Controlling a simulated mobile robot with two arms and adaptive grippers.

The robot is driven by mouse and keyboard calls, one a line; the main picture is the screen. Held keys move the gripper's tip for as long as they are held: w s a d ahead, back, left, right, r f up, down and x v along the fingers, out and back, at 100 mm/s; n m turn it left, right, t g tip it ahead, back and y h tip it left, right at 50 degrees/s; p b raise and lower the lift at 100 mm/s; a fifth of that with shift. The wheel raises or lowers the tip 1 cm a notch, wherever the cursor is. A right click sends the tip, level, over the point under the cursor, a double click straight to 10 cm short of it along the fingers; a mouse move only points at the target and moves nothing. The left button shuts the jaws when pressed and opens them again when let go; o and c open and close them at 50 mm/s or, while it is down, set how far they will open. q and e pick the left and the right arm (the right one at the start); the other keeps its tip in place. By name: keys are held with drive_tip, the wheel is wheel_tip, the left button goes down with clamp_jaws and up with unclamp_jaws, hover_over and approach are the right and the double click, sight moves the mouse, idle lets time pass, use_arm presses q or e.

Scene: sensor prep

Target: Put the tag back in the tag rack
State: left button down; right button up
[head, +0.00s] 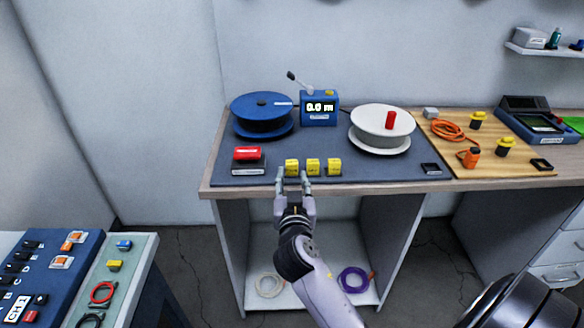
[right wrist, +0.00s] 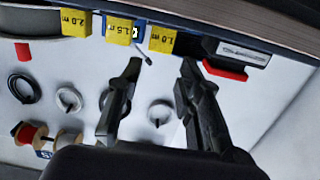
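Three yellow tags stand in a row near the front edge of the dark mat: the left tag (head: 292,167), the middle tag (head: 313,166) and the right tag (head: 334,167). In the right wrist view they read 1.0 m (right wrist: 162,39), 1.5 m (right wrist: 120,30) and 2.0 m (right wrist: 75,22). I cannot make out which object is the tag rack. My right gripper (head: 293,175) is in front of the left tag at the bench edge. In the wrist view its fingers (right wrist: 161,68) are apart with nothing between them. My left gripper is not in view.
The dark mat (head: 230,172) also holds a blue spool (head: 262,112), a blue meter (head: 319,109), a white spool (head: 381,125) and a red-handled device (head: 247,155). A wooden board (head: 520,166) lies to the right. A separate tool panel (head: 60,290) stands at lower left.

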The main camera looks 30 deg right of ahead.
drive_tip(key=s+a+f+n+g+y, duration=0.2)
drive_tip(key=s+a+f, duration=0.15)
drive_tip(key=f, duration=0.95)
drive_tip(key=s+a+f+n+g+y, duration=0.2)
drive_tip(key=s+a+f+n+y, duration=0.15)
drive_tip(key=f, duration=0.95)
drive_tip(key=s+a+f+n+g+y, duration=0.2)
drive_tip(key=a+f, duration=0.2)
drive_tip(key=f, duration=0.9)
drive_tip(key=s+a+f+n+g+y, duration=0.1)
drive_tip(key=s+f+g, duration=0.3)
drive_tip(key=s+f, duration=1.4)
drive_tip(key=s+d+f+g, duration=0.1)
drive_tip(key=s+f+g, duration=0.1)
drive_tip(key=s, duration=0.7)
drive_tip(key=s+d+f+g, duration=0.1)
drive_tip(key=s+f, duration=0.2)
drive_tip(key=s, duration=0.7)
drive_tip(key=shift+g+y, duration=0.35)
drive_tip(key=shift+g, duration=0.05)
drive_tip(key=shift+n, duration=0.25)
wheel_tip(320, 180, up, 3)
drive_tip(key=p, duration=0.2)
drive_tip(key=shift+p, duration=0.4)
